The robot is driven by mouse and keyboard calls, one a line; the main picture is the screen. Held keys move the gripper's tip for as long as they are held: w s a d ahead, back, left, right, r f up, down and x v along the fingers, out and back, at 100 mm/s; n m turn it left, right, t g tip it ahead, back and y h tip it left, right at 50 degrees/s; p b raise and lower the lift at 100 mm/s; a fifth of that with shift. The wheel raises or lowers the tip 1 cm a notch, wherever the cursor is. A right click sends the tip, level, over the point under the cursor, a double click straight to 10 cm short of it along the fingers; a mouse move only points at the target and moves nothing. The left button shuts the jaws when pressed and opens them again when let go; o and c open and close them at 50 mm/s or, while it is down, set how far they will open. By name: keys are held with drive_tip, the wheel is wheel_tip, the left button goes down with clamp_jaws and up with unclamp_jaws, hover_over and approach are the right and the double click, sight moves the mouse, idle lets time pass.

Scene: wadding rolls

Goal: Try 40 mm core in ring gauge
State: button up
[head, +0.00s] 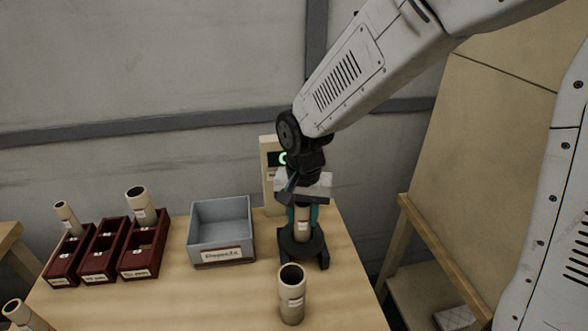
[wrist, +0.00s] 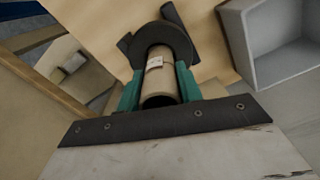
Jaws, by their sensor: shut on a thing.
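My gripper (head: 303,212) is shut on a tan cardboard core (head: 302,222) with a white label, held upright above the ring gauge. In the wrist view the teal fingers (wrist: 160,90) press on both sides of the core (wrist: 157,78), whose open top faces the camera. The dark ring gauge (head: 303,249) stands on legs on the table; its disc also shows in the wrist view (wrist: 178,36). The core's lower end meets the disc at its middle; I cannot tell how far it goes in. A size on the label is unreadable.
A cream post (head: 268,190) with a lit green display stands behind the gauge. A grey bin (head: 222,239) sits left. Dark red trays (head: 101,252) stand further left, two holding cores. Another core (head: 291,293) stands in front; one (head: 20,313) is at bottom left.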

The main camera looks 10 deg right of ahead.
drive_tip(key=o, duration=1.1)
drive_tip(key=shift+c, duration=0.2)
wheel_tip(320, 180, up, 7)
drive_tip(key=shift+f, duration=0.15)
drive_tip(key=shift+r, duration=0.5)
drive_tip(key=shift+s+d+n, duration=0.1)
drive_tip(key=shift+s+n, duration=0.2)
drive_tip(key=shift+n, duration=0.2)
drive_tip(key=s+d+r+n, duration=0.1)
drive_tip(key=s+d+r, duration=0.1)
drive_tip(key=s+d, duration=0.3)
drive_tip(key=s+d+r+n+t, duration=0.1)
drive_tip(key=s+d+r, duration=0.2)
drive_tip(key=s+d, duration=0.2)
drive_tip(key=s+d+r+n, duration=0.1)
drive_tip(key=s+d+r, duration=0.1)
drive_tip(key=s+d, duration=0.3)
drive_tip(key=s, duration=0.4)
drive_tip(key=shift+s+d+r, duration=0.25)
drive_tip(key=shift+s+d, duration=0.1)
drive_tip(key=shift+s, duration=0.05)
